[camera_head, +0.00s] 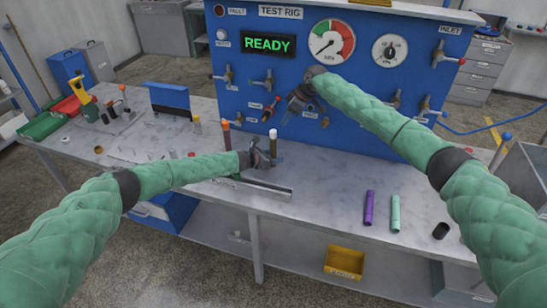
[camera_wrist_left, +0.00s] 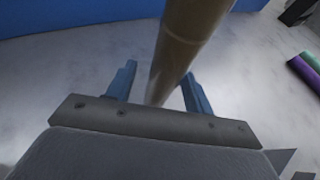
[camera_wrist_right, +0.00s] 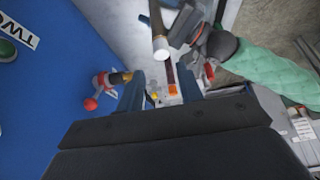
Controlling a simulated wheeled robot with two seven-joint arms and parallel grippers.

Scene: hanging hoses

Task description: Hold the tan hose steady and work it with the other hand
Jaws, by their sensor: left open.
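The tan hose (camera_head: 273,150) stands upright over the bench with a white cap on its top end. My left gripper (camera_head: 272,160) is at its lower part, and in the left wrist view the hose (camera_wrist_left: 182,45) passes between the open, spread fingers (camera_wrist_left: 155,88). Whether it touches either finger I cannot tell. My right gripper (camera_head: 291,112) is above and slightly right of the hose, before the blue panel. In the right wrist view its fingers (camera_wrist_right: 160,90) are apart and empty; the hose's white cap (camera_wrist_right: 161,48) shows beyond them.
A brown hose with an orange tip (camera_head: 226,135) stands left of the tan one. The blue test rig panel (camera_head: 350,120) with valves rises close behind. A purple tube (camera_head: 369,208) and a teal tube (camera_head: 395,213) lie at right. The bench between is clear.

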